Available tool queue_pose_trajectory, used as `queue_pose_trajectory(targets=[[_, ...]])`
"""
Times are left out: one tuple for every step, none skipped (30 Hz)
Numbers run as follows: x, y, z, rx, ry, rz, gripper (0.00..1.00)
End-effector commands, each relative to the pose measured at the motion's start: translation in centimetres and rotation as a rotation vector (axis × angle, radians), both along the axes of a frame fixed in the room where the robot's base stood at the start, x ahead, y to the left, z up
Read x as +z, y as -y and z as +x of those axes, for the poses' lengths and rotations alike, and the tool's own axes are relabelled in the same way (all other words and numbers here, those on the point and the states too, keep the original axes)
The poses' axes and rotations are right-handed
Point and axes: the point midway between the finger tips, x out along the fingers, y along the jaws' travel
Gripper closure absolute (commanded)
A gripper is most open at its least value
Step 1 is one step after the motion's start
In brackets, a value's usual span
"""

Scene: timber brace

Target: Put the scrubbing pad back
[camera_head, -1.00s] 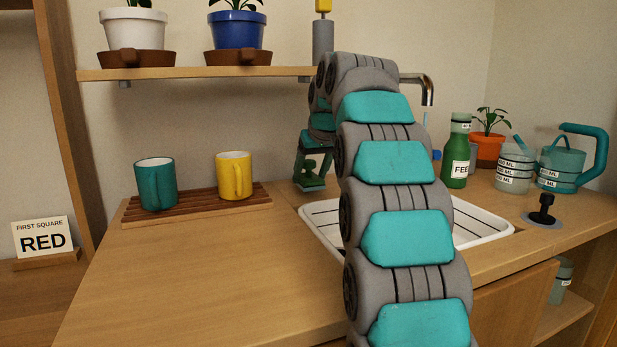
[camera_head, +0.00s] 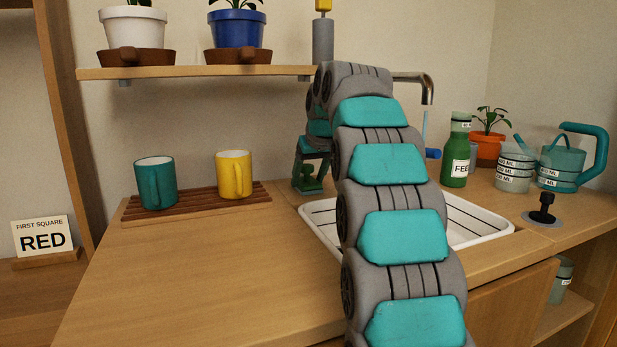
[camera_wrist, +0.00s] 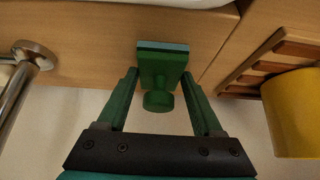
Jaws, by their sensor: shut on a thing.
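The scrubbing pad is a green block with a round knob and a grey-teal face. In the wrist view the pad (camera_wrist: 160,62) sits between the two green fingers of my gripper (camera_wrist: 160,75), which is shut on it. In the head view my gripper (camera_head: 311,170) points down at the back of the counter, left of the sink, with the pad (camera_head: 307,185) low between its fingers. I cannot tell whether the pad touches the counter. My arm hides part of the sink.
A wooden rack (camera_head: 200,208) with a teal mug (camera_head: 156,186) and a yellow mug (camera_head: 234,177) stands left of my gripper. The white sink (camera_head: 480,226) and faucet (camera_head: 428,90) are to the right. A shelf (camera_head: 200,73) is above. The front-left counter is clear.

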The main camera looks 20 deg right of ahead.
Motion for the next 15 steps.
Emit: queue_pose_trajectory(targets=[[-0.22, -0.02, 0.0, 0.0, 0.0, 0.0, 0.84], [-0.12, -0.01, 0.01, 0.0, 0.0, 0.0, 0.29], [-0.11, 0.0, 0.01, 0.0, 0.0, 0.0, 0.24], [-0.12, 0.0, 0.0, 0.0, 0.0, 0.0, 0.21], [-0.1, -0.01, 0.01, 0.0, 0.0, 0.0, 0.18], [-0.1, -0.01, 0.01, 0.0, 0.0, 0.0, 0.13], [-0.12, -0.01, 0.0, 0.0, 0.0, 0.0, 0.1], [-0.12, -0.01, 0.0, 0.0, 0.0, 0.0, 0.06], [-0.12, -0.01, 0.0, 0.0, 0.0, 0.0, 0.02], [-0.12, -0.01, 0.0, 0.0, 0.0, 0.0, 0.02], [-0.12, -0.01, 0.0, 0.0, 0.0, 0.0, 0.02], [-0.12, -0.01, 0.0, 0.0, 0.0, 0.0, 0.02], [-0.12, -0.01, 0.0, 0.0, 0.0, 0.0, 0.02], [-0.12, -0.01, -0.01, 0.0, 0.0, 0.0, 0.02], [-0.12, -0.01, 0.0, 0.0, 0.0, 0.0, 0.02]])
